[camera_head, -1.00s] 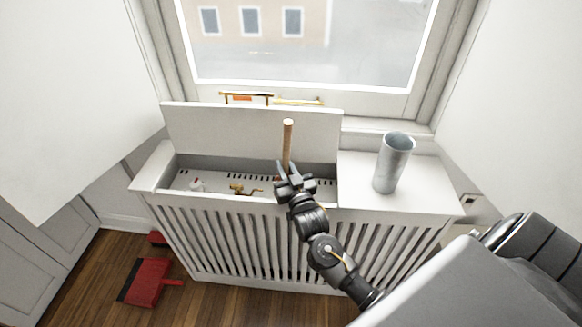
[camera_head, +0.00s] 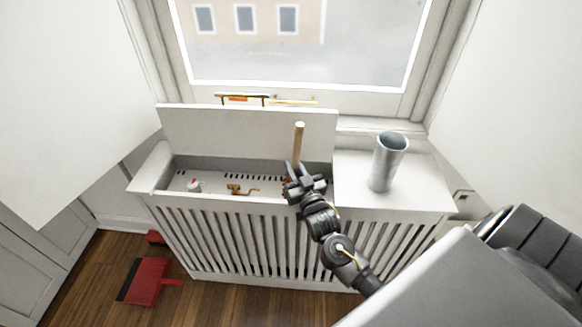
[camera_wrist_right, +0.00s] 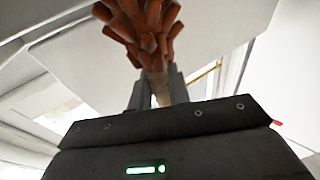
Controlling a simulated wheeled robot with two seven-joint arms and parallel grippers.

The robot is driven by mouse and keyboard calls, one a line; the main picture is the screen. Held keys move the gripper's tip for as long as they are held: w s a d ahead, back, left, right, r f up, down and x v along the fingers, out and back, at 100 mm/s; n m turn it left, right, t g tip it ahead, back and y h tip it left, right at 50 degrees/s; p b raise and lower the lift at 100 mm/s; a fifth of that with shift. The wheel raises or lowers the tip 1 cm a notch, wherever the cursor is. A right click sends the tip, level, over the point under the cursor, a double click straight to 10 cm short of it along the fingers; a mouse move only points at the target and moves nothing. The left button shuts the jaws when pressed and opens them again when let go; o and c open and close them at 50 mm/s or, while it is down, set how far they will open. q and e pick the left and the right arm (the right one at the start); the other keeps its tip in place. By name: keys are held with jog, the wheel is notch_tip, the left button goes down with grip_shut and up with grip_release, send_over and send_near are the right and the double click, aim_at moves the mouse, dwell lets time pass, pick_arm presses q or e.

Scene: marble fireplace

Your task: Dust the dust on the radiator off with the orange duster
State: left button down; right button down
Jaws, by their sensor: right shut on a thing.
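My right gripper (camera_head: 297,174) is shut on the orange duster's wooden handle (camera_head: 299,146), which sticks up above the fingers in the head view. The duster's orange-brown head (camera_wrist_right: 142,28) shows beyond the fingers in the right wrist view, but is mostly hidden in the head view. The radiator (camera_head: 212,180) lies in the open white cover box below the window, with a slotted top and a brass valve (camera_head: 240,189). The gripper is over the right part of this opening. I cannot make out dust or tell whether the duster touches the radiator. My left gripper is not in view.
The raised lid (camera_head: 240,132) stands behind the opening. A grey metal cylinder (camera_head: 387,165) stands on the closed right part of the cover. A red dustpan (camera_head: 146,280) lies on the wooden floor at lower left. The slatted front (camera_head: 240,245) faces me.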

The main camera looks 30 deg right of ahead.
jog(key=shift+s+d+p, duration=0.35)
jog(key=shift+s+d, duration=0.35)
jog(key=shift+d, duration=0.25)
jog(key=shift+s+d+p, duration=0.55)
jog(key=shift+s+d, duration=0.35)
jog(key=shift+d, duration=0.25)
jog(key=shift+s+d+p, duration=0.5)
jog(key=shift+s+d, duration=0.4)
jog(key=shift+d, duration=0.3)
jog(key=shift+a, duration=0.1)
